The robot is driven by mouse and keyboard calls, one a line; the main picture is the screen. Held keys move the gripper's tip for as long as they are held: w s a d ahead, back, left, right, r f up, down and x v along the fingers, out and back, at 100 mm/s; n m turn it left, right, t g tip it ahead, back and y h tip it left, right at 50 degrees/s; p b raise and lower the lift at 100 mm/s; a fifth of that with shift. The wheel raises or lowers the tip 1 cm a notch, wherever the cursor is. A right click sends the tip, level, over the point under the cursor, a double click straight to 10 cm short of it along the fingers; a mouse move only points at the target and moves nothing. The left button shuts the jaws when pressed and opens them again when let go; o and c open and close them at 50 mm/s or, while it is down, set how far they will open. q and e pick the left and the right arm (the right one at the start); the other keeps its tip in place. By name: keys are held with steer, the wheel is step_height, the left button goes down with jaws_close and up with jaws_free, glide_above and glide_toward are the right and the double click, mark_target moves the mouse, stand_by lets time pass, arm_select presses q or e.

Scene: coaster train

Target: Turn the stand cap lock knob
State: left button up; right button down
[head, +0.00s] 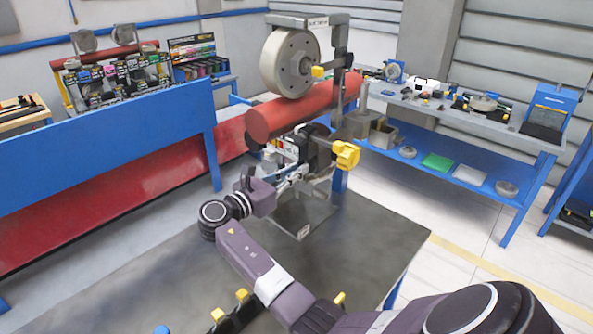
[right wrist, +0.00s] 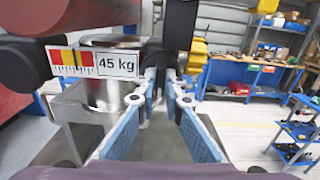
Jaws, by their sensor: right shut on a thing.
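The stand (head: 338,110) rises from a dark base plate (head: 285,218) on the dark table. It carries a grey wheel (head: 290,62) and a red cylinder (head: 290,112). A yellow knob (head: 346,155) sticks out at its right side; in the right wrist view a yellow part (right wrist: 196,55) shows behind a black upright (right wrist: 181,25). My right gripper (head: 302,172) is at the stand, below the red cylinder and left of the yellow knob. In the wrist view its blue-padded fingers (right wrist: 163,80) close on a small dark part; I cannot tell whether this is the lock knob.
A 45 kg label plate (right wrist: 118,64) and a shiny metal cylinder (right wrist: 105,92) are close left of the fingers. Yellow-tipped parts (head: 218,315) lie at the table's front. A blue bench (head: 530,140) stands beyond, right. The table's right part is clear.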

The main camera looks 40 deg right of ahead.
steer(key=shift+f, duration=0.1)
stand_by(0.3)
steer(key=c, duration=2)
jaws_free()
steer(key=shift+c, duration=0.2)
steer(key=s+a, duration=0.1)
steer(key=a, duration=1.1)
